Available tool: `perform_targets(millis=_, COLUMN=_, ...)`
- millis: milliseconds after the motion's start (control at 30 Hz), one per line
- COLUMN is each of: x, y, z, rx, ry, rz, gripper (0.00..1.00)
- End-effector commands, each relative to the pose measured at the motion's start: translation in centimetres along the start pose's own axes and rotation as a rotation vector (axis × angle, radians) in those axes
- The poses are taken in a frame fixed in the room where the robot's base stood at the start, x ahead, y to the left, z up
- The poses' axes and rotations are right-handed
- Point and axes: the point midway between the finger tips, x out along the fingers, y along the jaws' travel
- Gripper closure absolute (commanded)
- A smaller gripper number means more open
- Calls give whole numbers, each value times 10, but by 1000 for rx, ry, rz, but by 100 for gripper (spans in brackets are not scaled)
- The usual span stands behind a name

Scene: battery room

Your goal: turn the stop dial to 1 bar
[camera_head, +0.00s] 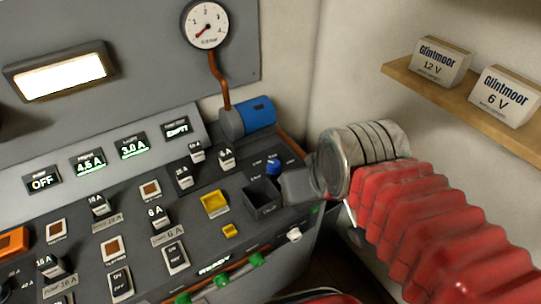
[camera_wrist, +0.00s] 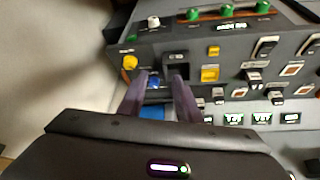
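A small blue knob (camera_head: 273,166) stands on the right part of the control panel, with small labels around it that I cannot read. In the wrist view the blue knob (camera_wrist: 153,83) shows between my finger ends, nearer the left one. A yellow knob (camera_wrist: 130,62) stands beyond the left finger. I cannot tell from the labels which is the stop dial. The pressure gauge (camera_head: 205,24) is on the wall panel, its red needle pointing low left. My gripper (camera_wrist: 160,80) is open, fingers apart. In the head view my wrist hides part of the panel.
A dark open box (camera_head: 262,194) sits on the panel beside my gripper. A blue-ended pump (camera_head: 256,114) lies behind the knob. Switches and green knobs (camera_head: 222,280) crowd the panel. A wooden shelf (camera_head: 468,98) with two battery boxes is on the right wall.

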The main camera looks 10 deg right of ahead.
Motion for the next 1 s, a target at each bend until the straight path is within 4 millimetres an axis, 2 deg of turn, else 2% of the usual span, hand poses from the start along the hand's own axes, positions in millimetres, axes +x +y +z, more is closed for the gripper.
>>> perform_targets(millis=233, x=0, y=0, z=0, rx=0, ry=0, rz=0, gripper=69)
perform_targets(millis=467, x=0, y=0, z=-7, rx=21, ry=-11, rz=0, gripper=53)
perform_targets(millis=500, x=0, y=0, z=-10, rx=33, ry=-19, rz=0, gripper=50)
perform_targets(millis=667, x=2, y=4, z=-30, rx=111, ry=-59, rz=1, gripper=50)
perform_targets(millis=1000, x=21, y=4, z=-88, rx=329, ry=-170, rz=23, gripper=50)
